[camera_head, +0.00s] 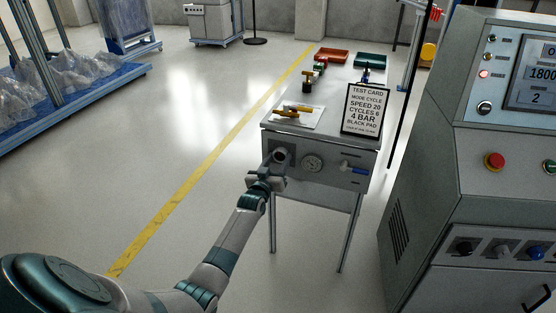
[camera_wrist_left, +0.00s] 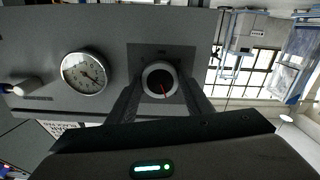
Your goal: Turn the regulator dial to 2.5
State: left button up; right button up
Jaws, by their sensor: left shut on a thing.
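The regulator dial (camera_wrist_left: 160,82) is a dark round knob with a pale rim and a red pointer line, set on a dark plate on the grey front panel. In the left wrist view my left gripper (camera_wrist_left: 160,97) has its two dark fingers on either side of the dial, shut on it. In the head view my left gripper (camera_head: 268,172) reaches the left end of the panel, and the dial (camera_head: 281,156) shows partly behind it. A round pressure gauge (camera_head: 312,163) sits beside the dial; it also shows in the wrist view (camera_wrist_left: 84,73). The dial's scale is too small to read. My right gripper is out of view.
A blue-handled valve (camera_head: 354,169) sits on the panel's right. On the bench top stand a test card (camera_head: 366,110), a white sheet with yellow-handled parts (camera_head: 293,114), and red and teal trays (camera_head: 331,56). A large control console (camera_head: 465,170) stands close on the right.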

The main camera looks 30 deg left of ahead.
pick_arm(q)
jog(key=shift+f, duration=0.15)
jog(key=o, duration=1)
jog(key=shift+o, duration=0.2)
jog(key=shift+s, duration=0.15)
jog(key=shift+s+d, duration=0.2)
jog(key=shift+s, duration=0.45)
jog(key=p+v, duration=0.1)
jog(key=v, duration=1.4)
jog(key=shift+s, duration=0.45)
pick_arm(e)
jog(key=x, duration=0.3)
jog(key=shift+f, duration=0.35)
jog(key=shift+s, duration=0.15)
